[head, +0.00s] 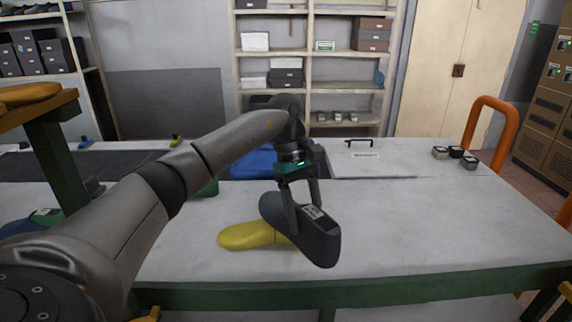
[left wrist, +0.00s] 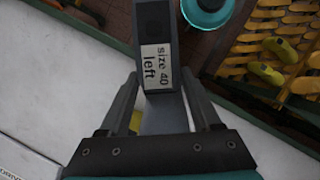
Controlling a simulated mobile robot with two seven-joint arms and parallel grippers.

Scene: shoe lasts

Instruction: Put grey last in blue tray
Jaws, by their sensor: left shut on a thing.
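The dark grey last (head: 318,236) is held by my left gripper (head: 302,205) above the table, tilted, in the head view. In the left wrist view the grey last (left wrist: 153,20) shows a label reading "size 40 left" between the fingers of my left gripper (left wrist: 160,110). The blue tray (head: 252,163) is on the table behind my left arm, partly hidden by it. A yellow last (head: 246,236) lies on the table just left of and behind the grey last. My right gripper is not in view.
The white table (head: 420,225) is clear on the right. A flat white panel with a black handle (head: 358,143) lies at the back. Small dark pieces (head: 456,153) sit at the back right. A wooden stand (head: 40,110) is at the left.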

